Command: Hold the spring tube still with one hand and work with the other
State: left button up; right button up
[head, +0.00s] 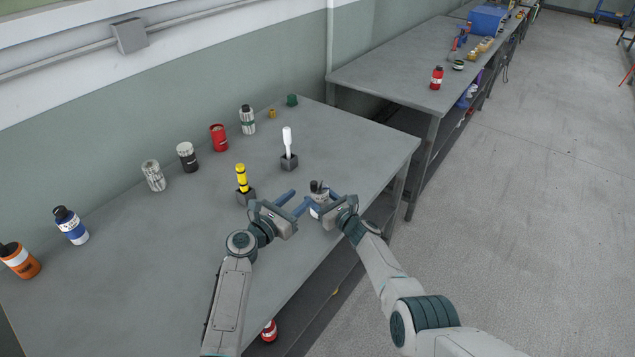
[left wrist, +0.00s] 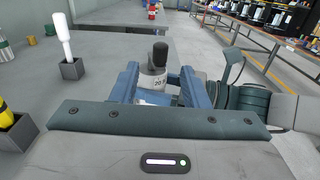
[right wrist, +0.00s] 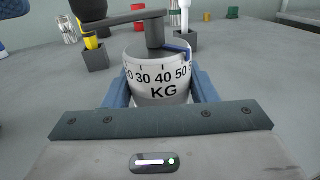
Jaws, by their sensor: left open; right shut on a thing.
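The spring tube (right wrist: 158,75) is a white cylinder with a black kilogram scale. My right gripper (head: 327,204) is shut on it, with a blue finger on each side in the right wrist view. A grey crank arm (right wrist: 125,18) lies across the tube's open top, with a black knob (right wrist: 88,10) at its outer end. In the left wrist view the knob (left wrist: 160,53) stands upright above the tube (left wrist: 154,83). My left gripper (head: 298,201) is open, its fingers pointing toward the tube; contact cannot be told.
A yellow-handled tool (head: 241,177) and a white-handled tool (head: 287,141) stand in dark blocks on the grey table (head: 190,240). Several cans and bottles line the wall side, including a red can (head: 218,138). The table's front edge is close below the grippers. Another bench (head: 400,65) stands beyond.

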aim_at(312, 188)
pick_arm(q)
jog(key=x, duration=0.9)
jog(key=shift+w+d, duration=0.25)
grip_shut()
